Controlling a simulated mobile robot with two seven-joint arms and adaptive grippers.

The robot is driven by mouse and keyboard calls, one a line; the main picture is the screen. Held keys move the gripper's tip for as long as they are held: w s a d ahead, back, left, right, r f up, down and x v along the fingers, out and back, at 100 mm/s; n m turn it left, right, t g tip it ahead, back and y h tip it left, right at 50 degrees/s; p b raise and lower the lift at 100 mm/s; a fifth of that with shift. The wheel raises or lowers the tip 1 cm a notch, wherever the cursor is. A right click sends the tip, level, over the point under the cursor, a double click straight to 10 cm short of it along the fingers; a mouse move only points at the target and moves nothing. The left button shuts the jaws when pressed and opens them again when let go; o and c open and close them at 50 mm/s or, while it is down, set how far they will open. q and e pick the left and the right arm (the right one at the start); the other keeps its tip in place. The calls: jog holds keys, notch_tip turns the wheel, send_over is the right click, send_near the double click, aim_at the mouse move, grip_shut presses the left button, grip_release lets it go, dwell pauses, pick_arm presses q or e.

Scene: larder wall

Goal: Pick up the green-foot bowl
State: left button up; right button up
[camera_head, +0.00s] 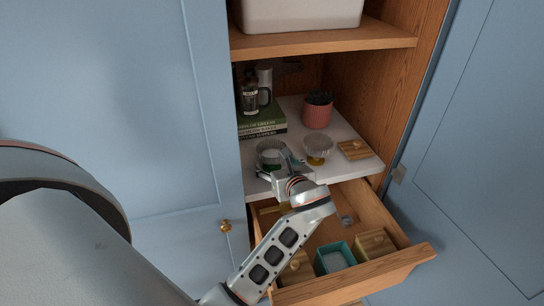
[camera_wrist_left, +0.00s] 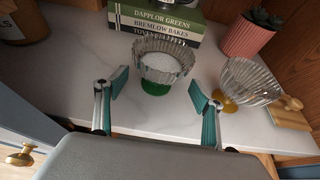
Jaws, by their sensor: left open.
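The green-foot bowl (camera_wrist_left: 165,60) is a fluted clear glass bowl on a green foot, upright on the white shelf top. In the left wrist view it stands ahead of and between the fingers of my left gripper (camera_wrist_left: 160,97), which is open and empty. In the head view the bowl (camera_head: 268,152) is partly hidden by that gripper (camera_head: 285,167). A similar glass bowl with a yellow foot (camera_head: 317,148) stands to its right, and it also shows in the left wrist view (camera_wrist_left: 250,82). My right gripper is not in view.
Stacked books (camera_head: 262,122) lie behind the green-foot bowl. A pink potted plant (camera_head: 317,113) and a wooden lidded block (camera_head: 354,150) stand to the right. An open drawer (camera_head: 388,262) below holds a teal box (camera_head: 335,259) and wooden boxes. An upper shelf (camera_head: 330,39) overhangs.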

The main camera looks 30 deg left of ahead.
aim_at(275, 163)
pick_arm(q)
jog(key=x, duration=0.3)
jog(key=shift+w+a+r, duration=0.1)
jog(key=shift+w+a, duration=0.1)
jog(key=shift+a, duration=0.25)
jog(key=shift+w+a+f, duration=0.3)
jog(key=shift+w+a, duration=0.05)
jog(key=shift+a, duration=0.05)
jog(key=c, duration=1.4)
jog(key=shift+r, duration=0.1)
jog(key=shift+r, duration=0.1)
